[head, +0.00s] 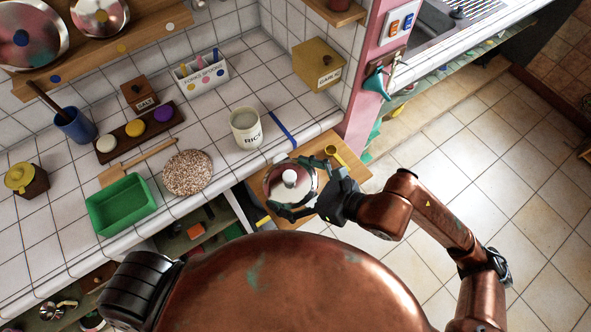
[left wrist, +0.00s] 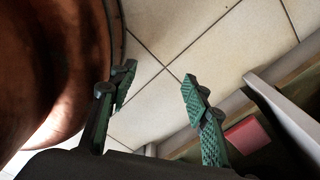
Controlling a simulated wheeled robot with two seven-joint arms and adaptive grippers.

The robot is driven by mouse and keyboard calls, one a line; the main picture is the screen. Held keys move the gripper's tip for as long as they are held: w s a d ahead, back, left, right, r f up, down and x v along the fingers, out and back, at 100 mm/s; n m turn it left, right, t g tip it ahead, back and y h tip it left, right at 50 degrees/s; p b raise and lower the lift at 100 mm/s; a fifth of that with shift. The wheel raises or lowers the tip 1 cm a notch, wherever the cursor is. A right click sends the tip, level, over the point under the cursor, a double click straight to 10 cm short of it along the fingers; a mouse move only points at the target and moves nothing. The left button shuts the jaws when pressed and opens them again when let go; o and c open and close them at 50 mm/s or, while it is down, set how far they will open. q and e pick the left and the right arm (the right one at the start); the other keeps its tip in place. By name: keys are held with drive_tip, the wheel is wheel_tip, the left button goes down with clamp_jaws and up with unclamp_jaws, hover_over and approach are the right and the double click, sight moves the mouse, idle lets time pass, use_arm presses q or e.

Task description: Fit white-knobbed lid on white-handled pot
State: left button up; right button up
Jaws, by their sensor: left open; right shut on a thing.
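The fingers reach around the lid's edge. The lid is over a wooden board at the counter's right end; I cannot tell whether it touches the board. My left gripper (left wrist: 157,84) is open and empty, low beside the open shelf, with floor tiles beyond its fingers. It is hidden in the head view. I cannot make out the white-handled pot in either view.
The wooden board (head: 345,158) carries a yellow spoon-like thing. The counter holds a rice jar (head: 246,128), a speckled round board (head: 188,172) and a green tray (head: 122,206). Two other lids stand on the rack (head: 150,36). Shelves below the counter hold several items, partly hidden by my body.

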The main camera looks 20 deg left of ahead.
sight(292, 173)
drive_tip(key=w+f+b, duration=0.1)
drive_tip(key=w+f, duration=0.1)
drive_tip(key=f, duration=0.1)
drive_tip(key=w+f+b, duration=0.1)
drive_tip(key=w+f, duration=0.2)
drive_tip(key=f, duration=0.1)
drive_tip(key=w+a+f+b, duration=0.1)
drive_tip(key=w+f, duration=0.2)
drive_tip(key=shift+f, duration=0.2)
drive_tip(key=shift+r, duration=0.1)
use_arm(q)
wheel_tip(292, 173, down, 3)
drive_tip(key=shift+f, duration=0.1)
use_arm(e)
drive_tip(key=shift+s, duration=0.1)
use_arm(q)
drive_tip(key=shift+w+f, duration=0.1)
use_arm(e)
drive_tip(key=shift+f, duration=0.4)
use_arm(q)
drive_tip(key=shift+w+f+b, duration=0.1)
drive_tip(key=shift+b, duration=0.2)
use_arm(e)
drive_tip(key=shift+f, duration=0.2)
